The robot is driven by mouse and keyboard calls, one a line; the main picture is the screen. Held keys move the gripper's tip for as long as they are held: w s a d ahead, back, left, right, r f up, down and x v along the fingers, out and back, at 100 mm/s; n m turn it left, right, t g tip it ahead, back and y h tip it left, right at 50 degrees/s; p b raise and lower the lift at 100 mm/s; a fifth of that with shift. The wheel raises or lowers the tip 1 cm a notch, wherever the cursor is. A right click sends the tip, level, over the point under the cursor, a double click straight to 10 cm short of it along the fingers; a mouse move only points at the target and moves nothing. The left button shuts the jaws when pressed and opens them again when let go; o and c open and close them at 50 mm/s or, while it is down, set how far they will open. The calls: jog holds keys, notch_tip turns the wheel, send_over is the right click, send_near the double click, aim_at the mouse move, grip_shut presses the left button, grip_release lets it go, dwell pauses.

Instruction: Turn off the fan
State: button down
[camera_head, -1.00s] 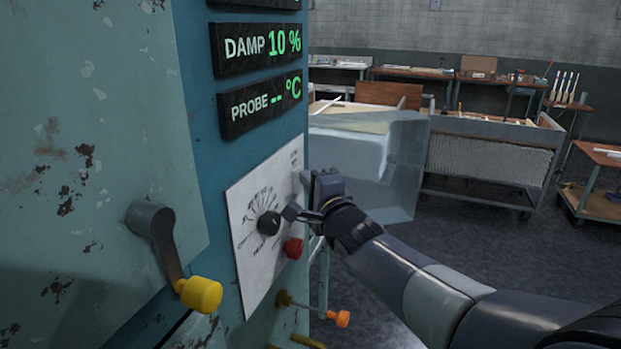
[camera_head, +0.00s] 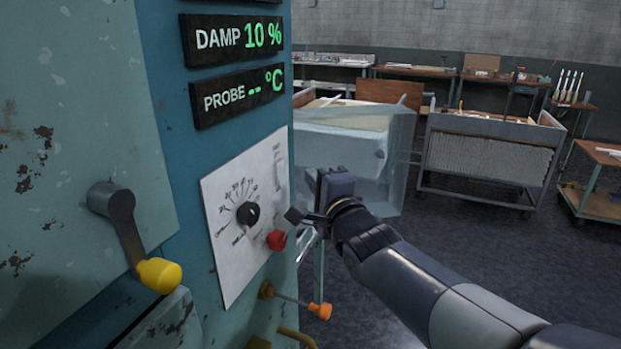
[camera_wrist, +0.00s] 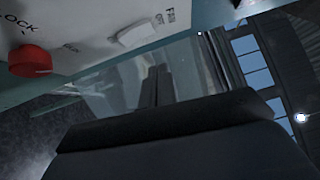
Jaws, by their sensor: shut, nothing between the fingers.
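The fan switch (camera_head: 279,171) is a white rocker at the upper right of the white control panel (camera_head: 226,271). It also shows in the wrist view (camera_wrist: 138,32), beside small lettering that seems to read FAN. I cannot tell which side of it is pressed. My gripper (camera_head: 294,215) is just off the panel's right edge, below and right of the switch. In the wrist view its fingers (camera_wrist: 157,86) are together and empty, pointing past the panel edge, below the switch in the picture. They look apart from the switch.
A black dial (camera_head: 248,214) and a red knob (camera_head: 277,239) sit on the same panel. Below are an orange-tipped lever (camera_head: 319,311) and, left, a yellow-handled crank (camera_head: 158,274). A clear-walled cart (camera_head: 352,150) stands behind my gripper.

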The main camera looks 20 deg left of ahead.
jog(key=v, duration=0.7)
jog(key=shift+r, duration=0.55)
jog(key=shift+w, duration=0.15)
